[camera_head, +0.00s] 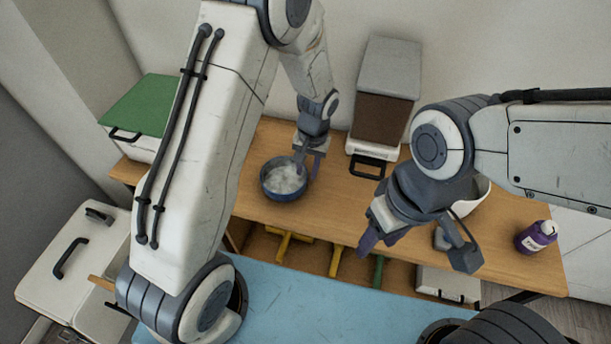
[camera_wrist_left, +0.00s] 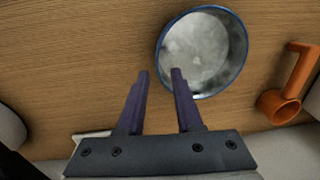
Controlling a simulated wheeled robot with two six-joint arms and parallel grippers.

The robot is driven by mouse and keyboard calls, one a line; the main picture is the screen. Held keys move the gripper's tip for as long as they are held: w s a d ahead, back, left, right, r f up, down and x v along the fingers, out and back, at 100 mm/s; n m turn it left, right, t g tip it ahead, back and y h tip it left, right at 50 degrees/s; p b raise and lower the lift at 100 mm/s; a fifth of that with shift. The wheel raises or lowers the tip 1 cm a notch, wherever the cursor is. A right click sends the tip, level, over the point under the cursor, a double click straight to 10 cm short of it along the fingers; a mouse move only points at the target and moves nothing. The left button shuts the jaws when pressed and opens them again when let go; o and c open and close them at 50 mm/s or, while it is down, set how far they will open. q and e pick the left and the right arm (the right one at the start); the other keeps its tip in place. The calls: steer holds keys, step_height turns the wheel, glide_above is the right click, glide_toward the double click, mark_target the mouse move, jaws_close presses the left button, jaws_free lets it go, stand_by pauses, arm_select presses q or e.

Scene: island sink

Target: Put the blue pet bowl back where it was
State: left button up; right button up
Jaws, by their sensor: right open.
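The blue pet bowl (camera_head: 268,190) stands upright on the wooden table, with a mottled grey-white inside. It also shows in the left wrist view (camera_wrist_left: 208,52), up and to the right of the fingers. My left gripper (camera_head: 308,170) is at the bowl's right edge in the head view. In the left wrist view its purple fingers (camera_wrist_left: 160,73) are apart with nothing clamped between them; one fingertip overlaps the bowl's rim and the other is outside it. I cannot tell whether they touch. My right gripper (camera_head: 416,252) is open and empty over the table's front edge.
A brown-and-grey box with a handle (camera_head: 383,110) stands behind the bowl. A green-topped box (camera_head: 145,105) is at the left. A purple bottle (camera_head: 536,237) and a white bowl (camera_head: 477,192) are at the right. An orange handled object (camera_wrist_left: 288,98) lies near the bowl.

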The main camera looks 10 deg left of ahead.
arm_select(q)
step_height(320, 180, up, 8)
steer(key=f, duration=0.1)
steer(key=s+d+r+m, duration=0.3)
steer(key=s+d+r, duration=0.3)
steer(key=s+r, duration=0.15)
steer(key=s+r+m+h, duration=0.1)
steer(key=s+r+m, duration=0.1)
steer(key=s, duration=0.6)
steer(key=s+d+r+m+h, duration=0.1)
steer(key=s+m, duration=0.1)
steer(key=s, duration=0.7)
steer(key=shift+d+r, duration=0.25)
steer(key=shift+r, duration=0.15)
steer(key=shift+r+p, duration=0.9)
steer(key=shift+r, duration=0.05)
